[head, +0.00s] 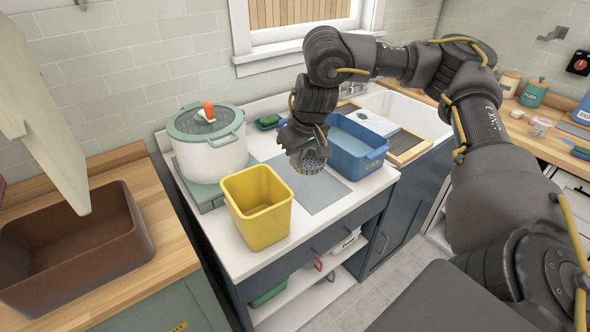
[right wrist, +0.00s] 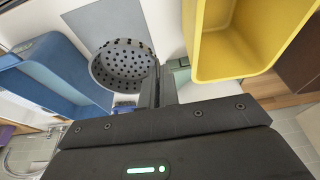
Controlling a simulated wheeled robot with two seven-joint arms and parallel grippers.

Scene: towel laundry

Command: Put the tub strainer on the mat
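The tub strainer (head: 308,161), a dark metal bowl with many small holes, hangs below my right gripper (head: 309,140) in the head view. In the right wrist view the strainer (right wrist: 124,66) has its wall at the fingers of my right gripper (right wrist: 161,78), which look shut on its rim. The flat grey mat (head: 325,198) lies on the white counter between the yellow bin and the blue tub. The strainer overlaps the mat's far part in the head view; whether it touches cannot be told. The mat (right wrist: 84,49) also shows behind it in the wrist view. My left gripper is out of view.
A yellow bin (head: 260,222) stands left of the mat and a blue tub (head: 352,158) right of it. A white pot (head: 210,150) with an orange-knobbed lid is behind the bin. A brown tub (head: 80,250) is on the wooden counter at left. A white sink (head: 420,112) lies at right.

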